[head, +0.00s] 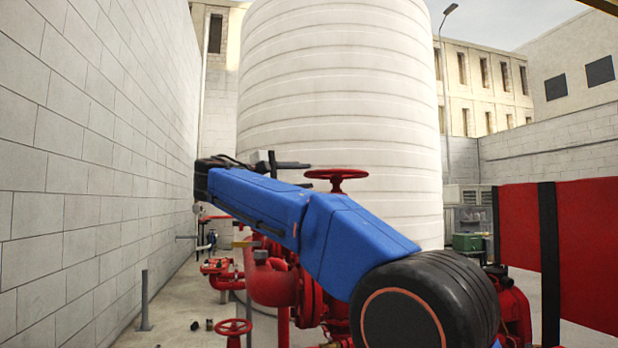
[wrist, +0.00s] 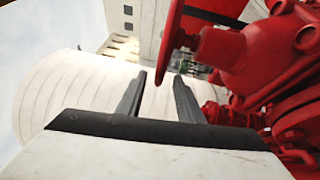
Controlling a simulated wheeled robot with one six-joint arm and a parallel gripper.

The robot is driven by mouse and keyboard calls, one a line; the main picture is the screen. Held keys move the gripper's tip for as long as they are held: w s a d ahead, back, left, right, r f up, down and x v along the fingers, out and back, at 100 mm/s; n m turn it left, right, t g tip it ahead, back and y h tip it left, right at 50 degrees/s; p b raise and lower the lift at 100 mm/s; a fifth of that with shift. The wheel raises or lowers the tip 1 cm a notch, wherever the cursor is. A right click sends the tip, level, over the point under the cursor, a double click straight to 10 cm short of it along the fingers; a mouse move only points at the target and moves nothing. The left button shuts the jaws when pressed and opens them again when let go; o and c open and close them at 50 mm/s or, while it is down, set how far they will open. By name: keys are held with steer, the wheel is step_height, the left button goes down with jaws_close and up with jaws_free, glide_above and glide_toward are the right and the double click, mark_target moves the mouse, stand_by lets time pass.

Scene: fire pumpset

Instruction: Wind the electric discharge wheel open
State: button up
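A red handwheel (head: 336,175) sits on top of a red valve at mid-picture in the head view, above my blue arm. In the wrist view a red wheel (wrist: 172,42) shows nearly edge-on, with its hub and valve body to its right. My gripper (wrist: 160,75) is open, with two dark fingers apart; the wheel's near rim end shows between the fingertips. I cannot tell whether it lies between them or beyond them. In the head view my gripper (head: 308,165) points right, just left of the handwheel. My arm hides most of the valve below. No label marks the wheel.
Red pipework (head: 270,285) fills the space below my arm. Another red handwheel (head: 234,327) stands low in front. A block wall (head: 90,170) runs along the left, a white tank (head: 340,95) stands behind, and a red panel (head: 590,250) is at right.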

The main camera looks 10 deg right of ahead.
steer(key=shift+x, duration=1.4)
jaws_close()
steer(key=shift+s+t, duration=0.2)
steer(key=shift+t, duration=0.1)
